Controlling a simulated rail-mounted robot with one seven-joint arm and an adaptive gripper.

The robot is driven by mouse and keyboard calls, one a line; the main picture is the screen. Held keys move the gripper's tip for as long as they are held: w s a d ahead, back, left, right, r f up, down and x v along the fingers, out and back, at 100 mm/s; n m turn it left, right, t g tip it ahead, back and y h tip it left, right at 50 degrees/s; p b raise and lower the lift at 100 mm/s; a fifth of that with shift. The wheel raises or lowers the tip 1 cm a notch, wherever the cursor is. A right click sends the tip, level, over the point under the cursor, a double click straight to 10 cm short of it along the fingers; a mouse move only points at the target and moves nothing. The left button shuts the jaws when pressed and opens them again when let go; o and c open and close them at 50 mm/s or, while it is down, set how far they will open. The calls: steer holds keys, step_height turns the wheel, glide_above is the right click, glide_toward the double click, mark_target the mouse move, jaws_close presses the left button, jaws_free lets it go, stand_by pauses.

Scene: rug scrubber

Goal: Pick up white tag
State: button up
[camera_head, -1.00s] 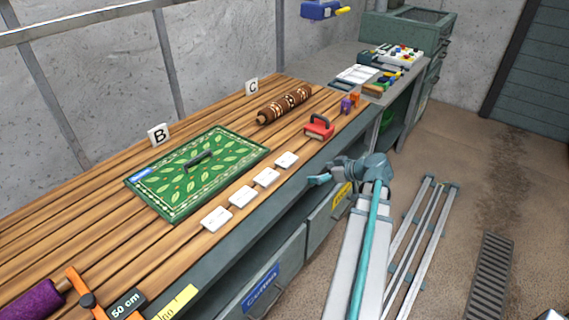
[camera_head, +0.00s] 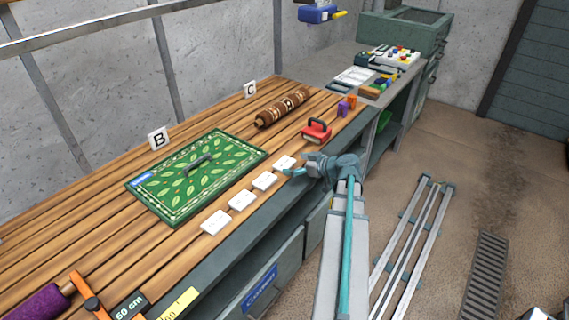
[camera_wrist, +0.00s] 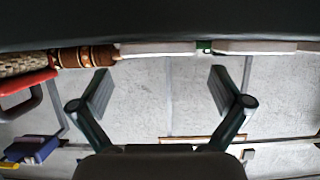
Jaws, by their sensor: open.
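Several flat white tags lie in a row along the front of the wooden bench top in the head view: the nearest tag (camera_head: 215,222), a second tag (camera_head: 242,200), a third tag (camera_head: 265,180) and the farthest tag (camera_head: 285,162). My gripper (camera_head: 292,172) is at the bench's front edge, close beside the farthest tag. In the wrist view my gripper (camera_wrist: 160,92) is open, its two fingers wide apart with nothing between them. Two white slabs, which look like tags seen edge-on, show at the top there: one slab (camera_wrist: 155,48) and another slab (camera_wrist: 268,46). Contact cannot be told.
A green leaf-patterned rug (camera_head: 165,190) with a dark handle lies behind the tags. A red-handled scrubber (camera_head: 316,131) and a brown patterned roll (camera_head: 282,107) lie beyond my gripper. A purple roll (camera_head: 38,305) and orange clamp (camera_head: 88,298) are at lower left.

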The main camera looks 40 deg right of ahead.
mark_target(283, 162)
steer(key=shift+p+x, duration=0.6)
steer(key=shift+x, duration=1.25)
steer(key=shift+d+f, duration=0.1)
steer(key=shift+d, duration=0.05)
steer(key=c, duration=0.8)
